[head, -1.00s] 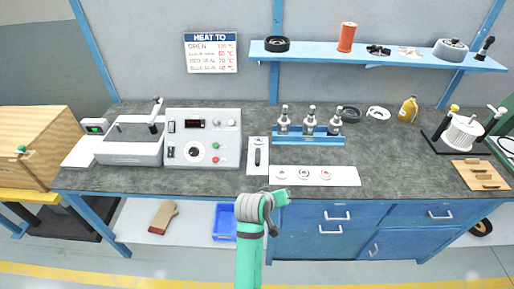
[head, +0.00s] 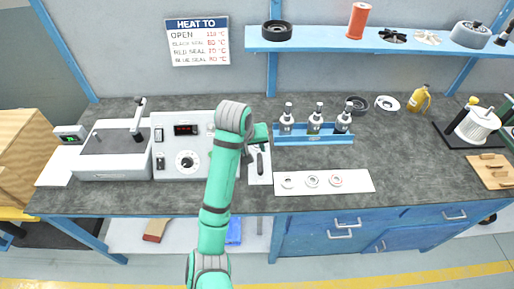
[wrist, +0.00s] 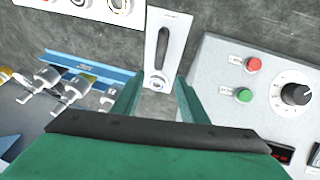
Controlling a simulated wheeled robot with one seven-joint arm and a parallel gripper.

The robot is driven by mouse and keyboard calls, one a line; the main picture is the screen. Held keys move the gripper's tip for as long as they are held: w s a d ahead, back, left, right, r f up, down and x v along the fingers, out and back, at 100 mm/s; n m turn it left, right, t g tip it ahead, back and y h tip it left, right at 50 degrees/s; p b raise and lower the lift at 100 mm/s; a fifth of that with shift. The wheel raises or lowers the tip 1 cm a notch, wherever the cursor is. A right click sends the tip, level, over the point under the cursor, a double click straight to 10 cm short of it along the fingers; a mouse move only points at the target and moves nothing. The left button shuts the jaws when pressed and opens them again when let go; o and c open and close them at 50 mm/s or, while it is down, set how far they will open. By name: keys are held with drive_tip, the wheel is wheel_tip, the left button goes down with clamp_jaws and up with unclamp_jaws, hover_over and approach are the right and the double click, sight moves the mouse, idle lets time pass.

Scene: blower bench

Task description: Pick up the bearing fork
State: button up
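A dark slim tool, which I take to be the bearing fork (head: 260,163), lies on a narrow white plate (head: 264,180) between the control box and the blue rack. In the wrist view the fork (wrist: 162,47) lies lengthwise on its plate (wrist: 178,25), with a rounded end nearest my gripper. My gripper (wrist: 157,92) is open, its two green fingers spread apart with nothing between them. In the head view my gripper (head: 259,138) is over the back end of the plate, and my arm hides part of the control box.
The control box (head: 170,165) with knob and buttons stands close on the left. A blue rack (head: 312,140) with three bottles stands close on the right. A white strip (head: 355,182) with three rings lies front right. A shelf (head: 360,42) hangs above the back.

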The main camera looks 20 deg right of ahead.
hover_over(259, 157)
drive_tip(key=s+a, duration=0.2)
wheel_tip(259, 157, down, 4)
drive_tip(key=shift+x, duration=3)
drive_tip(key=shift+d, duration=0.15)
clamp_jaws()
